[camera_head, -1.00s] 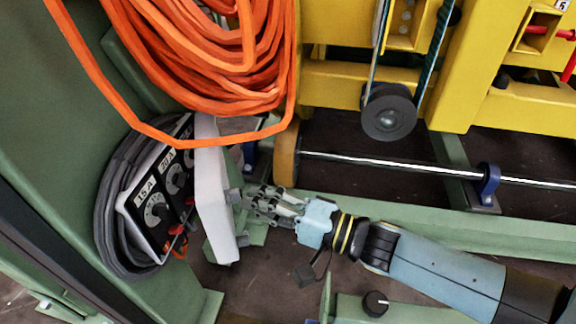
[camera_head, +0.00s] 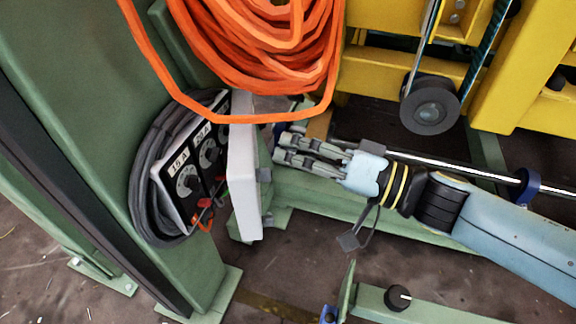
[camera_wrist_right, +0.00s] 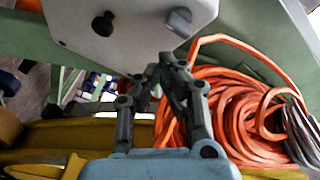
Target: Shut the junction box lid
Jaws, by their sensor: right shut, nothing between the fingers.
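The junction box (camera_head: 196,168) is mounted on the green post at left, with dials labelled 15 A and 20 A on its black face. Its pale grey lid (camera_head: 243,180) stands open, swung out to the right of the dials. My right gripper (camera_head: 280,148) is shut and empty at the lid's right side; whether it touches the lid is unclear. My left gripper is not in view.
A bundle of orange cable (camera_head: 262,55) hangs above the box and partly over the lid's top. A grey cable coil (camera_head: 150,165) sits behind the box. A black pulley (camera_head: 430,104) and a metal rod (camera_head: 480,175) are to the right.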

